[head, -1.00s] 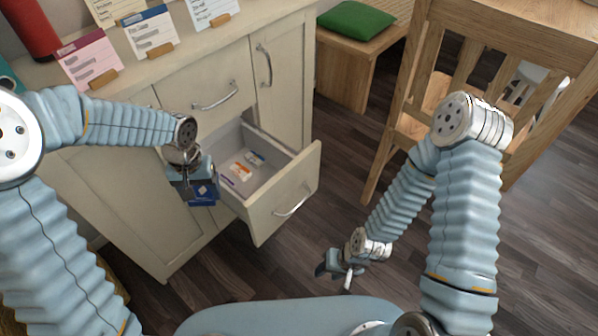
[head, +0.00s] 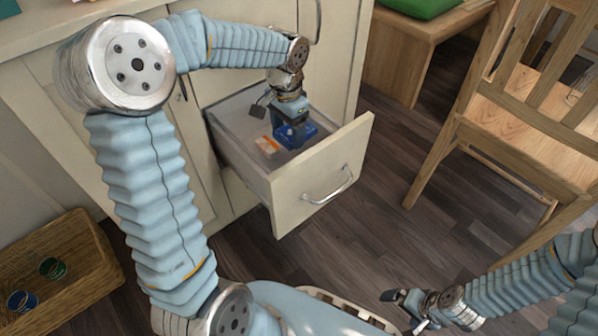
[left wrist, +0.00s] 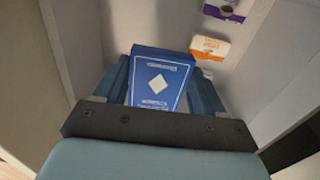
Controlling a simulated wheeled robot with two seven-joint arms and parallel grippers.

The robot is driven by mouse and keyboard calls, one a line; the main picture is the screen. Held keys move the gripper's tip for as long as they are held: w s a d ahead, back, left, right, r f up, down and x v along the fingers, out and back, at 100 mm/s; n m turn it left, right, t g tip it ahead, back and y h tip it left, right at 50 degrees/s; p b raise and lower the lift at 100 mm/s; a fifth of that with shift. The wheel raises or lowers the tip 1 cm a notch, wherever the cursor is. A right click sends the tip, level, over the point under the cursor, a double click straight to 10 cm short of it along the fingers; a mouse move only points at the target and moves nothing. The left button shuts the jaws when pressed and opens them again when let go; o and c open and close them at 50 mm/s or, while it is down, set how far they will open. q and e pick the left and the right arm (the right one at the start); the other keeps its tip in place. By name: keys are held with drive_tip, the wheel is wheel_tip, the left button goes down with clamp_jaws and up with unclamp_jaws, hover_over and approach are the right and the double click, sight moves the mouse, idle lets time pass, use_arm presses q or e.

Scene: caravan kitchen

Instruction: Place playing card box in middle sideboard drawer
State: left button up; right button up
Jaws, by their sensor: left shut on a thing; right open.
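The playing card box is blue with a white diamond and shows in the left wrist view (left wrist: 160,82) between the fingers of my left gripper. In the head view my left gripper (head: 290,128) is shut on the box (head: 308,130), inside the open drawer (head: 322,180) of the sideboard. I cannot tell whether the box touches the drawer floor. My right gripper (head: 402,302) is open and empty, low above the floor at the bottom right.
A small orange and white box (head: 268,146) lies in the drawer; the left wrist view also shows a purple one (left wrist: 224,12). A wooden chair (head: 530,110) and a bench (head: 400,55) stand right. A wicker basket (head: 60,262) is at lower left. Dark floor between is clear.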

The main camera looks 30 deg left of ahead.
use_arm(q)
drive_tip(key=shift+w+f, duration=0.2)
drive_tip(key=shift+f, duration=0.2)
drive_tip(key=shift+f+b, duration=0.3)
drive_tip(key=shift+f, duration=0.05)
wheel_tip(320, 180, down, 9)
drive_tip(key=shift+r+b, duration=0.15)
drive_tip(key=shift+b, duration=1.05)
use_arm(e)
drive_tip(key=f, duration=0.3)
drive_tip(key=shift+w+d+f, duration=0.3)
drive_tip(key=shift+w+f, duration=0.05)
drive_tip(key=shift+w, duration=0.05)
use_arm(q)
drive_tip(key=shift+f, duration=0.2)
drive_tip(key=o, duration=0.8)
wheel_tip(320, 180, up, 12)
drive_tip(key=p, duration=0.3)
drive_tip(key=shift+r, duration=0.2)
use_arm(e)
wheel_tip(320, 180, up, 3)
drive_tip(key=shift+s+r, duration=0.1)
drive_tip(key=shift+r, duration=0.05)
